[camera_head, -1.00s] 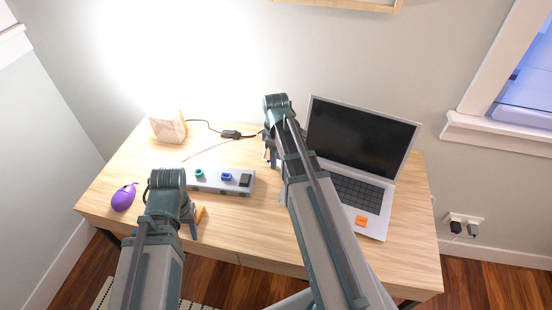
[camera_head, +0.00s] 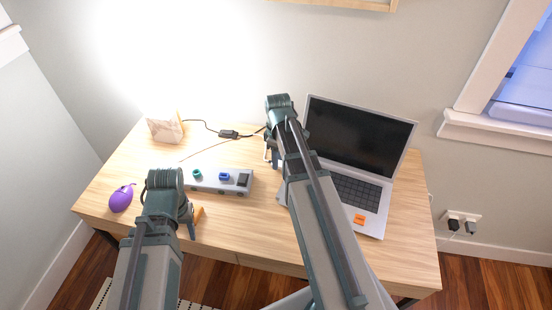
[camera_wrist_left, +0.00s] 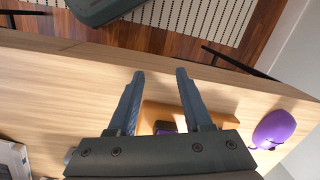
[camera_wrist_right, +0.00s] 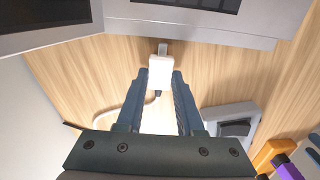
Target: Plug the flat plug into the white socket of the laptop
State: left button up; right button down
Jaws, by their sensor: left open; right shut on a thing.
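The laptop (camera_head: 357,150) stands open on the right half of the desk, its screen facing me. Its side edge (camera_wrist_right: 190,33) runs across the top of the right wrist view. My right gripper (camera_wrist_right: 162,76) is shut on a white plug (camera_wrist_right: 161,70), whose flat metal tip points at that edge, apparently with a small gap. The white socket is not distinguishable. In the head view the right gripper (camera_head: 272,157) is left of the laptop and the plug is hardly visible. My left gripper (camera_wrist_left: 158,73) is open and empty above the desk's front left area.
A grey power strip (camera_head: 209,186) with coloured plugs lies between the arms. An orange object (camera_wrist_left: 170,117) is under the left gripper, and a purple mouse (camera_head: 122,198) lies at the left. A lamp (camera_head: 165,127) stands behind. The desk's front middle is clear.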

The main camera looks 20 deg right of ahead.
jog(key=shift+s+d, duration=0.6)
jog(key=shift+s, duration=0.1)
dwell(0.3)
jog(key=shift+c, duration=2.3)
grip_release()
pick_arm(q)
jog(key=shift+r, duration=0.1)
pick_arm(e)
jog(key=shift+r, duration=0.15)
pick_arm(q)
notch_tip(320, 180, up, 14)
jog(key=p, duration=1.3)
jog(key=shift+f+p, duration=0.2)
jog(key=shift+p, duration=0.2)
pick_arm(e)
notch_tip(320, 180, up, 14)
jog(key=shift+f, duration=0.25)
